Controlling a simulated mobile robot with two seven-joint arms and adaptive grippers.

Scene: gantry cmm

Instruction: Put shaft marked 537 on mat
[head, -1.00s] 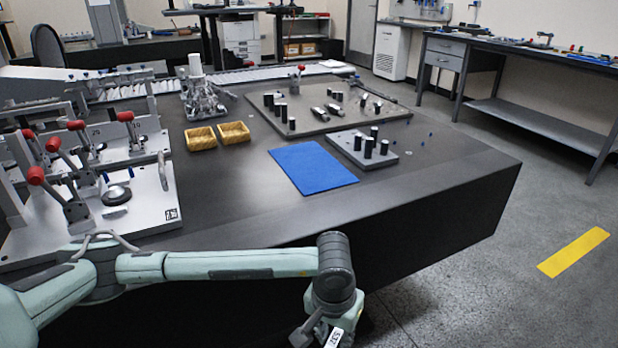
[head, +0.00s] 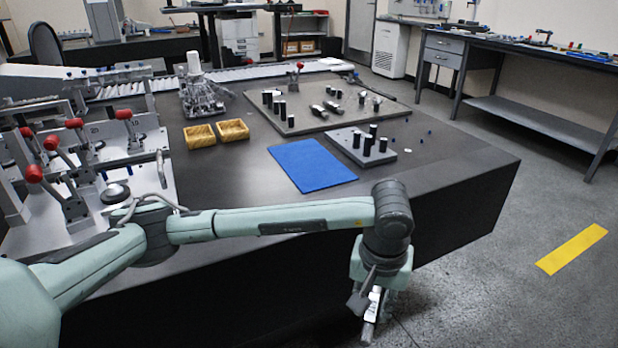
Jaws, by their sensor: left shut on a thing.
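The blue mat (head: 312,166) lies flat and bare on the dark table. My left gripper (head: 368,303) hangs below its wrist in front of the table's near side, right of and nearer than the mat. It is shut on a shaft (head: 373,308) with a white label. The label's digits are too small to read now, and the fingers partly hide the shaft. My right gripper is not in view.
A larger board (head: 300,125) with several dark parts lies behind. Two yellow bins (head: 200,136) sit left of it. A fixture with red-knobbed clamps (head: 75,200) fills the left side.

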